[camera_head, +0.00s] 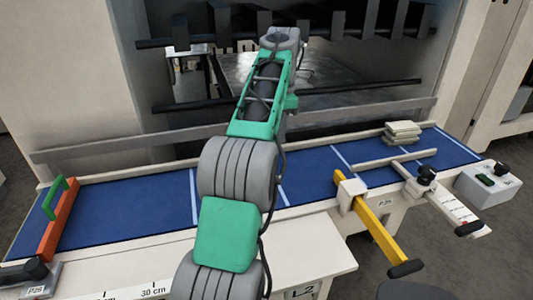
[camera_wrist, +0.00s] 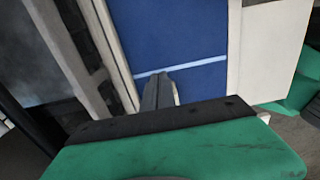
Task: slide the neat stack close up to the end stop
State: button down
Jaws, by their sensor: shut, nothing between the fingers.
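The neat stack (camera_head: 402,132) is a short pile of cream-coloured flat pieces on the blue bed (camera_head: 318,185), near its back edge at the right. A pale bar (camera_head: 388,159) lies across the bed just in front of it. An orange bar (camera_head: 57,222) with a green handle stands across the bed's left end; I cannot tell for certain which is the end stop. My gripper (camera_wrist: 160,90) is shut and empty over the blue bed in the wrist view, by a pale line. In the head view it is hidden behind my arm.
A yellow arm (camera_head: 378,228) and a black-knobbed clamp (camera_head: 427,176) stick out over the front edge at the right. A control box (camera_head: 488,183) stands at the right end. A grey rail (camera_head: 130,150) runs along the back. Much of the bed's left half is clear.

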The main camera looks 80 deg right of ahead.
notch_tip(320, 180, down, 9)
jog(key=shift+r+b, duration=0.1)
jog(key=shift+b, duration=0.55)
jog(key=shift+w+a, duration=0.55)
jog(key=shift+w, duration=0.3)
jog(key=shift+w+a, duration=0.5)
jog(key=shift+w, duration=0.35)
